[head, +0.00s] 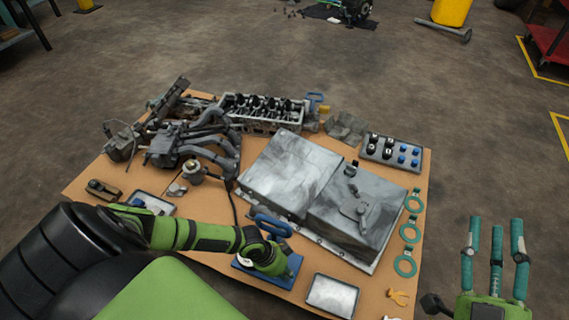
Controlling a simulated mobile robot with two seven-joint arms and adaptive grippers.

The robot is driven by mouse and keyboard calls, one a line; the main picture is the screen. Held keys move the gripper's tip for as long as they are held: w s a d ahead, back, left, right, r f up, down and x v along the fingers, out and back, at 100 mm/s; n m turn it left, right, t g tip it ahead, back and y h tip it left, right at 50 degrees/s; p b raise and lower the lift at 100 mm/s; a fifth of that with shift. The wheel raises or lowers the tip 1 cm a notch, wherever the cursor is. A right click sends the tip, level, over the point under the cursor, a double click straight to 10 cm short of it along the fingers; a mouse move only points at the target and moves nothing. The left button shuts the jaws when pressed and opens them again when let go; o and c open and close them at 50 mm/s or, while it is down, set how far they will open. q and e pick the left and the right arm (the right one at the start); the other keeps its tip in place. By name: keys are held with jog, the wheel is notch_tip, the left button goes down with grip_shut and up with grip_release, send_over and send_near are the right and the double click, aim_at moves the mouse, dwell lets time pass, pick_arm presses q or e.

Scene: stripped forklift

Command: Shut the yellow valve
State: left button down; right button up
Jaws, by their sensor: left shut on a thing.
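No yellow valve is clear to me. A small yellow part (325,109) sits at the back of the table beside the cylinder head, too small to identify. A small orange-yellow piece (398,297) lies at the front right edge. My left gripper (268,260) is over a blue base plate (288,278), close beside a blue loop handle (270,226). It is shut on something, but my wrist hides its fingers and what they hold. My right gripper (495,262) is open and empty, off the table's right side, its teal fingers spread apart.
The wooden table (405,282) holds a cylinder head (262,112), a manifold (205,142), a large grey metal housing (292,168), a switch panel (392,152), several teal rings (410,233) and a silver tray (332,295).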

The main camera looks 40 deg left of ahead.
pick_arm(q)
jog(key=c, duration=1.2)
grip_release()
jog(key=v, duration=1.2)
